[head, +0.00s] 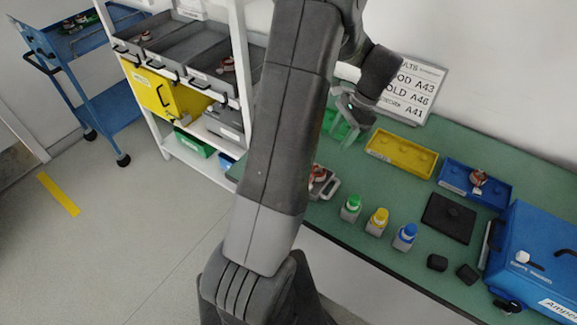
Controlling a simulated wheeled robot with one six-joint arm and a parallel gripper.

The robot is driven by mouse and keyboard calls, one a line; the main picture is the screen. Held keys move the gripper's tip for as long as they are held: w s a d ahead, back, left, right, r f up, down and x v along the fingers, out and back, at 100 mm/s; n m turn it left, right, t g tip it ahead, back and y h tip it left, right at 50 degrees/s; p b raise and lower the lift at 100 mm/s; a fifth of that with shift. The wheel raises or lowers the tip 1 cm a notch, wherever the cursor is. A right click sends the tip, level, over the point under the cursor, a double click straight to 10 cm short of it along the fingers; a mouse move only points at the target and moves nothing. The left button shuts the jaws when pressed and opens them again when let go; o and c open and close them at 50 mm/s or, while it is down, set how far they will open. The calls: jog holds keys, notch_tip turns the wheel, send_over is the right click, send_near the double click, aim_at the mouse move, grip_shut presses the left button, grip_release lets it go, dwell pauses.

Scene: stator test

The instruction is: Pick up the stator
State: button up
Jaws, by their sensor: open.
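Several stators with reddish-copper windings are in view, all small. One stator (319,178) is at the left part of the green bench, partly hidden behind my arm, beside a light grey piece. Another stator (478,178) sits in the blue tray (455,184) at the right of the bench. One more stator (228,65) lies in a grey shelf bin. My gripper (350,112) is open over the back of the bench, near a green tray (336,128). I see nothing between its fingers. It is above and to the right of the partly hidden stator.
A yellow tray (401,153) is empty. Green, yellow and blue-capped bottles (377,222) stand near the front edge. A black block (448,217) and a blue case (540,255) occupy the right. A white-framed shelf (243,60) stands left; a blue cart (88,70) is beyond it.

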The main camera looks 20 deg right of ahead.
jog(key=p, duration=0.1)
send_over(321, 168)
jog(key=d, duration=0.1)
jog(key=f, duration=0.8)
jog(key=shift+s, duration=0.4)
jog(key=shift+d+p+x, duration=0.15)
jog(key=shift+p+x, duration=0.35)
jog(key=shift+x, duration=0.8)
jog(key=shift+d+p+x, duration=0.1)
jog(key=shift+p+x, duration=0.35)
jog(key=shift+x, duration=0.85)
jog(key=shift+f, duration=0.1)
jog(key=c, duration=0.7)
jog(key=shift+w, duration=0.1)
